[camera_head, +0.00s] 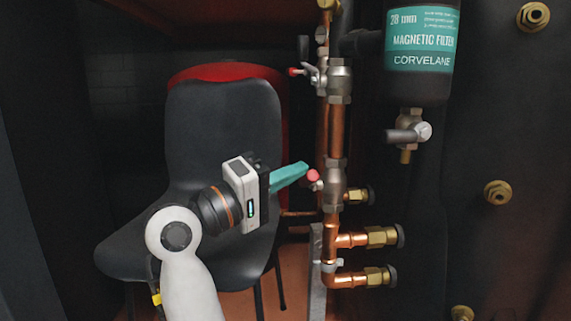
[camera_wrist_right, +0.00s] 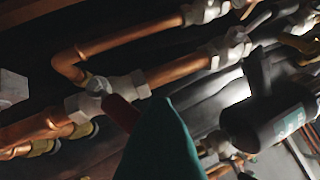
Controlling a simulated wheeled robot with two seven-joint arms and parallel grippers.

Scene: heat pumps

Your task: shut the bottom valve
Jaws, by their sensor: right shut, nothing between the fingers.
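The bottom valve (camera_head: 333,187) is a metal fitting on the vertical copper pipe, and it also shows in the wrist view (camera_wrist_right: 82,104). Its red handle (camera_head: 313,176) juts toward the left and the camera in the head view. In the wrist view the red handle (camera_wrist_right: 121,112) slants away from the valve, its lower end meeting the edge of the teal fingers. My right gripper (camera_head: 305,168) has its teal fingers shut and empty, with the tips right beside the red handle. I cannot tell whether they touch. My left gripper is out of view.
An upper valve (camera_head: 338,78) with a red-tipped lever sits higher on the same pipe. A black magnetic filter (camera_head: 420,85) hangs to its right. Copper stubs with brass fittings (camera_head: 382,237) stick out below. A dark chair (camera_head: 225,120) stands behind my right arm.

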